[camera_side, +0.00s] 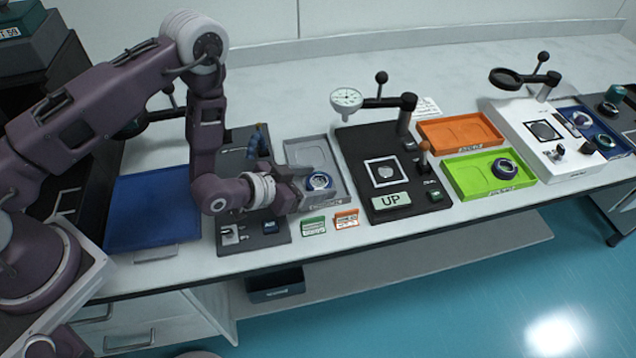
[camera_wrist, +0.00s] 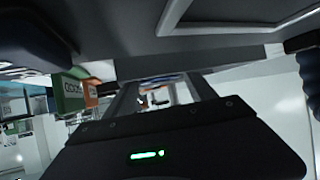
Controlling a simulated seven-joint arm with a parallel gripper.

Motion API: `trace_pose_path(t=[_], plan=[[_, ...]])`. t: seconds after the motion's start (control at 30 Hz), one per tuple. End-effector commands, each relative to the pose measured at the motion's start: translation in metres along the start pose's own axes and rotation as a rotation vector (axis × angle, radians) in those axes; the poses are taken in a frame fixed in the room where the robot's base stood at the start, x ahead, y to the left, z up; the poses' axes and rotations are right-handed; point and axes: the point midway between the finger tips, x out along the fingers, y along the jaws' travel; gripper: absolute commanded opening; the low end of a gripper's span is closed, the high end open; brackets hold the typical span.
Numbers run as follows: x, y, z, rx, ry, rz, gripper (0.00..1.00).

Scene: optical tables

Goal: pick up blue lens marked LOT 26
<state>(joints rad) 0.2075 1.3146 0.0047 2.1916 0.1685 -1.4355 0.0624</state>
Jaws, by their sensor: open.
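A blue-rimmed lens (camera_side: 320,181) lies in the grey tray (camera_side: 333,150) left of the middle in the side view. Its marking is too small to read. My gripper (camera_side: 304,180) is open, low at the left side of this lens, with its fingers pointing right. I cannot tell whether the fingers touch the lens. The wrist view shows the two fingers of my gripper (camera_wrist: 163,88) reaching away, apart. No lens is clear between them there. Another dark blue lens (camera_side: 503,168) lies in the green tray (camera_side: 470,187). More blue round pieces (camera_side: 580,119) are in the blue tray at far right.
Small green (camera_side: 313,226) and orange (camera_side: 346,218) signs stand at the table's front. An orange tray (camera_side: 460,132) is behind the green one.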

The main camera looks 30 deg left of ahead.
Motion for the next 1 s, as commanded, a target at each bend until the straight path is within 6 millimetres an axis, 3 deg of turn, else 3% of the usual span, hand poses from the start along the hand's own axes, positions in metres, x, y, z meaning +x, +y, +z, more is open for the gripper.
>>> trace_pose_path(t=[0.13, 0.4, 0.67, 0.77, 1.0], plan=[[-0.001, 0.0, 0.003, 0.0, -0.008, -0.001, 0.6], [-0.001, 0.0, 0.003, -0.001, -0.01, 0.0, 0.11], [-0.003, 0.0, -0.001, -0.001, -0.01, 0.0, 0.11], [-0.009, 0.0, -0.015, 0.0, -0.006, 0.0, 0.11], [-0.038, 0.0, -0.068, 0.001, -0.002, -0.001, 0.11]])
